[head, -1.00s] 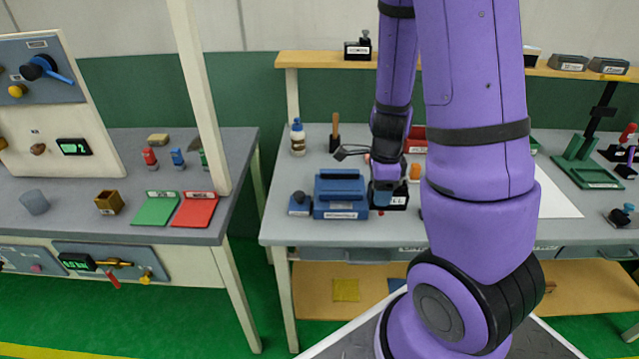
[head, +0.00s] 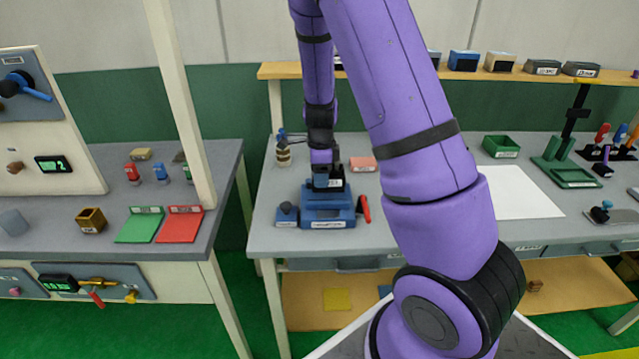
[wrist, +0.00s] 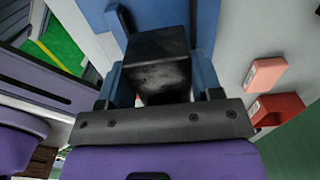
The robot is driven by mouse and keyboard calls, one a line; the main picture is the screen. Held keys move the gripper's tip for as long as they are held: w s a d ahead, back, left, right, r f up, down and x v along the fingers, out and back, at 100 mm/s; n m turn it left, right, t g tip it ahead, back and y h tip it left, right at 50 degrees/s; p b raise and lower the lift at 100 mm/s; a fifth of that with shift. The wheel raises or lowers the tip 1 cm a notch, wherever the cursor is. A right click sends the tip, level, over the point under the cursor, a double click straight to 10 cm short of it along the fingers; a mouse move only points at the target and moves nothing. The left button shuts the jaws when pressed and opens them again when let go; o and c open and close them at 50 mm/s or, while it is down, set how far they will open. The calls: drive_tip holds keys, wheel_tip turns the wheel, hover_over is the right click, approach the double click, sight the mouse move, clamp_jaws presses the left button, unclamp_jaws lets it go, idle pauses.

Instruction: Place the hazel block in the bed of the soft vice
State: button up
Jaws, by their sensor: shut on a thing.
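The blue vice (head: 328,215), with a label on its front, sits on the near part of the right-hand bench. My gripper (head: 327,184) is over it and shut on a dark, near-black block (wrist: 155,65). The block looks charcoal rather than hazel. In the wrist view it sits between my fingers, with blue vice surfaces (wrist: 207,30) behind and beside it. A white label shows at the gripper in the head view. I cannot tell whether the block touches the vice bed, since its underside is hidden.
A small blue box with a dark knob (head: 287,213) stands left of the vice. A red handle (head: 363,209) is just right. A salmon block (head: 362,164) lies behind to the right. A white sheet (head: 513,192) and a green tray (head: 501,146) are farther right.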

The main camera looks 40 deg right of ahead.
drive_tip(key=shift+w+f, duration=0.25)
drive_tip(key=shift+f, duration=1.55)
drive_tip(key=shift+f, duration=0.1)
drive_tip(key=o, duration=1)
